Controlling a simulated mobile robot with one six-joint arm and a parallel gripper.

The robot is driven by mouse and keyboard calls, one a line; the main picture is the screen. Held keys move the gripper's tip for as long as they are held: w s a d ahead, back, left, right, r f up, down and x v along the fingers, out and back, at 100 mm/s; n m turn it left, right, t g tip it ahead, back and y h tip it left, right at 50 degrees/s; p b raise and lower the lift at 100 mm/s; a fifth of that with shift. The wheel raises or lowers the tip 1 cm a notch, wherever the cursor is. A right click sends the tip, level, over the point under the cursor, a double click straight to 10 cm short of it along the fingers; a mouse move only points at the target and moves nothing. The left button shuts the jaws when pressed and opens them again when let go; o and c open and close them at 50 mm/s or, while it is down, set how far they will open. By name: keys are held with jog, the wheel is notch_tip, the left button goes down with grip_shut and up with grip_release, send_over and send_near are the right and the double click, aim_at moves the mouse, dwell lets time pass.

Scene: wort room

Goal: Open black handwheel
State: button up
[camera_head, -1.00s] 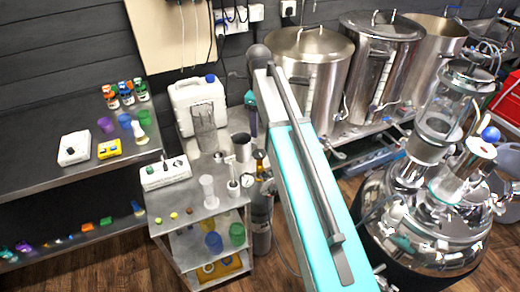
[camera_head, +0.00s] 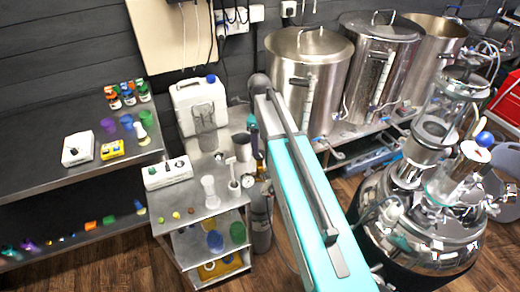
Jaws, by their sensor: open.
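A dark gas cylinder (camera_head: 260,222) stands on the floor at the right side of the steel cart. A round pressure gauge (camera_head: 248,181) sits at its top. The black handwheel cannot be made out clearly; the valve area at the cylinder top is small and partly covered by my arm. My arm comes from the lower right, and its dark wrist hangs down behind the teal link. My gripper (camera_head: 257,156) is small and partly hidden there, pointing down just above the cylinder top. It is open, and I see nothing held in it.
The steel cart (camera_head: 182,215) beside the cylinder carries a white canister (camera_head: 193,105), a beaker and a white instrument box (camera_head: 167,173). Large steel kettles (camera_head: 308,75) stand behind on the right. A shiny still (camera_head: 430,235) fills the right front.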

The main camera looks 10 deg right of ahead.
aim_at(260, 154)
jog(key=shift+f+p, duration=0.75)
jog(key=shift+f, duration=2)
jog(key=c, duration=1.1)
